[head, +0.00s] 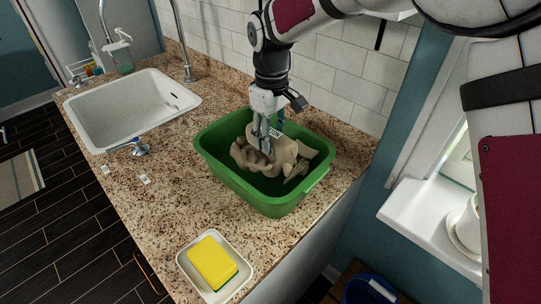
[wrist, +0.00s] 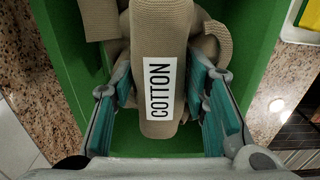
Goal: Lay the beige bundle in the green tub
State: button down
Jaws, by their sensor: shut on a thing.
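The beige bundle (head: 285,158) is inside the green tub (head: 245,190) on the speckled counter, within the tub's walls. In the wrist view the bundle (wrist: 160,30) carries a white label reading COTTON, and loose folds spread beside it. The green tub (wrist: 62,45) surrounds it in that view. My gripper (head: 266,145) reaches down into the tub from above. In the wrist view my gripper (wrist: 165,105) has a teal-padded finger on each side of the bundle's labelled part and is shut on it. Whether the bundle's underside touches the tub floor is hidden.
A white sink (head: 130,110) with a tap lies left of the tub. A yellow sponge (head: 212,262) sits in a white dish (head: 240,280) near the counter's front. A blue-handled object (head: 137,147) lies by the sink. The tiled wall (head: 345,75) is close behind the tub.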

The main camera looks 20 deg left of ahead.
aim_at(271, 155)
jog(key=shift+f+p, duration=0.45)
jog(key=shift+f, duration=2.7)
jog(key=shift+f, duration=0.15)
jog(key=c, duration=0.9)
grip_release()
jog(key=shift+c, duration=0.2)
notch_tip(271, 155, up, 12)
jog(key=shift+r+b, duration=0.15)
jog(key=shift+b, duration=0.85)
